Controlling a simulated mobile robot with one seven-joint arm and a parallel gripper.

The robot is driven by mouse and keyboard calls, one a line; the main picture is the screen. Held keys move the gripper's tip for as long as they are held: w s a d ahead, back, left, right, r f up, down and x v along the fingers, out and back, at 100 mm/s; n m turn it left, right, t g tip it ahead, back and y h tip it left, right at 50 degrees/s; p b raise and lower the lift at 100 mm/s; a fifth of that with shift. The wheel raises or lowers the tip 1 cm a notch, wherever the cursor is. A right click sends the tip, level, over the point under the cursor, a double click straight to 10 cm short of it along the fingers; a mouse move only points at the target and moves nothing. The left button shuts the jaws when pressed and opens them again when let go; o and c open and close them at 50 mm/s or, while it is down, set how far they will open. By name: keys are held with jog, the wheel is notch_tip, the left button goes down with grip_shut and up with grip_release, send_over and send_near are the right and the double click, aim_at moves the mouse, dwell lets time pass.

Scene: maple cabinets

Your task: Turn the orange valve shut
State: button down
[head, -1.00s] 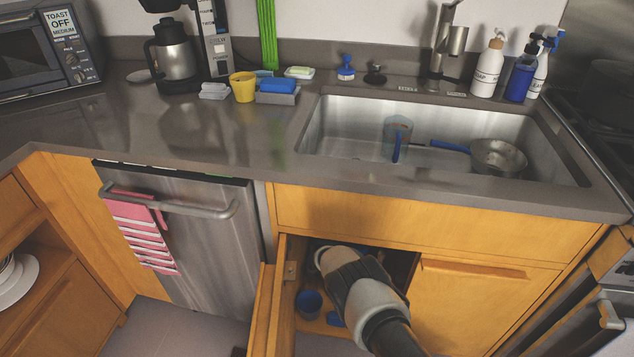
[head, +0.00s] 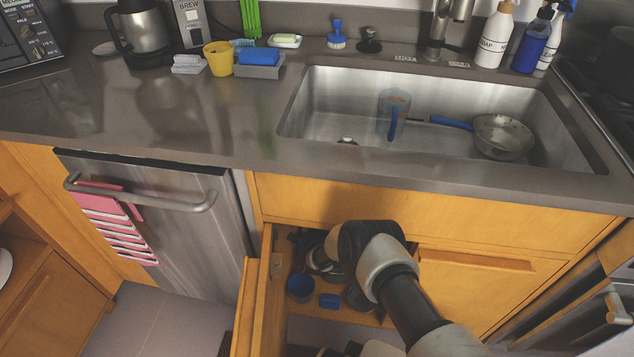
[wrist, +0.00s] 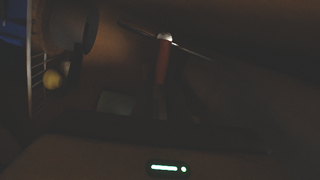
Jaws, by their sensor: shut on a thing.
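The orange valve's handle (wrist: 163,62) shows as a dim reddish upright bar in the dark wrist view, with a bright spot at its top and a thin light line running past it. My gripper (wrist: 161,98) is at the lower end of the bar and shut on it; its fingers are hardly visible in the dark. In the head view my arm reaches into the open cabinet under the sink, and the valve and gripper are hidden there.
The open cabinet door (head: 250,310) stands just left of my arm. A blue cup (head: 300,287) and a small blue thing (head: 329,301) are on the cabinet floor. The closed right door (head: 480,285) and the sink counter (head: 420,175) bound the opening.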

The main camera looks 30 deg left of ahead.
jog(key=shift+f+m+b, duration=0.7)
jog(key=shift+m+b, duration=0.1)
jog(key=shift+m, duration=0.5)
jog(key=c, duration=1.7)
grip_release()
jog(key=shift+c, duration=0.2)
